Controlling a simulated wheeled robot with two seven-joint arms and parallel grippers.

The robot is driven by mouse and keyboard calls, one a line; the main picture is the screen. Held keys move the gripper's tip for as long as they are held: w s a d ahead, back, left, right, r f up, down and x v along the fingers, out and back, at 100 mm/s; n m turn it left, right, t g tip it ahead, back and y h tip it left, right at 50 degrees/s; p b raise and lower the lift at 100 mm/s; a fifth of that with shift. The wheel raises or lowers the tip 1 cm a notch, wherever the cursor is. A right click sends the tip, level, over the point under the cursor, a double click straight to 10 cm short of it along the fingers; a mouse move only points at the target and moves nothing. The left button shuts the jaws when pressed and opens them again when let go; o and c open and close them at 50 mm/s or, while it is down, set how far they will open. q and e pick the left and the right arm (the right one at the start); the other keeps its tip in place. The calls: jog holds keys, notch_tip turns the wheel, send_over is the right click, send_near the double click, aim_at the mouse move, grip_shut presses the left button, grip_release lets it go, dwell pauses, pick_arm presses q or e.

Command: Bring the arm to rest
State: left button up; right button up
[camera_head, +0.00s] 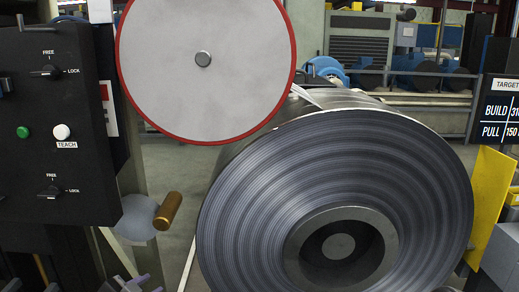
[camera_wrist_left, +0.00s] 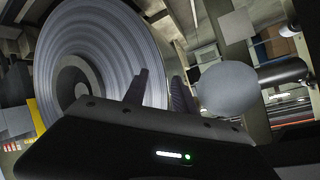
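My left gripper (camera_head: 134,284) shows only in part at the bottom left of the head view, below a grey disc (camera_head: 138,217) with a brass handle (camera_head: 170,210). In the left wrist view its two dark fingers (camera_wrist_left: 160,90) stand apart with nothing between them. A large steel strip coil (camera_head: 335,200) stands to the right of the gripper. The coil also shows behind the fingers in the left wrist view (camera_wrist_left: 100,40). No contact between gripper and coil or handle is visible. My right gripper is not seen.
A black panel (camera_head: 60,120) with knobs and buttons stands at the left. A grey disc with a red rim (camera_head: 205,90) is above the coil. A yellow plate (camera_head: 488,205) and a target display (camera_head: 500,112) are at the right. Floor shows between panel and coil.

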pick_arm(q)
jog(key=s+d+f+n+g+p, duration=0.1)
jog(key=s+d+f+n+g, duration=0.1)
jog(key=s+d+f, duration=0.3)
jog(key=s+d+f+n+g+h+p, duration=0.1)
jog(key=d+f+n+g, duration=0.15)
jog(key=f, duration=0.45)
jog(key=s+d+f+n+g+p, duration=0.1)
jog(key=s+d+f, duration=0.3)
jog(key=d+f, duration=0.1)
jog(key=s+d+f+n+g+p, duration=0.1)
jog(key=s+d+f+n+g, duration=0.1)
jog(key=s, duration=0.8)
jog(key=s+d+f+n+g+p, duration=0.2)
jog(key=s+d+f+n+g, duration=0.1)
jog(key=s+d+f, duration=0.4)
jog(key=s+f+g, duration=0.1)
jog(key=s, duration=0.1)
jog(key=shift+s+d+h, duration=0.2)
jog(key=shift+s+h, duration=0.15)
jog(key=shift+h, duration=0.05)
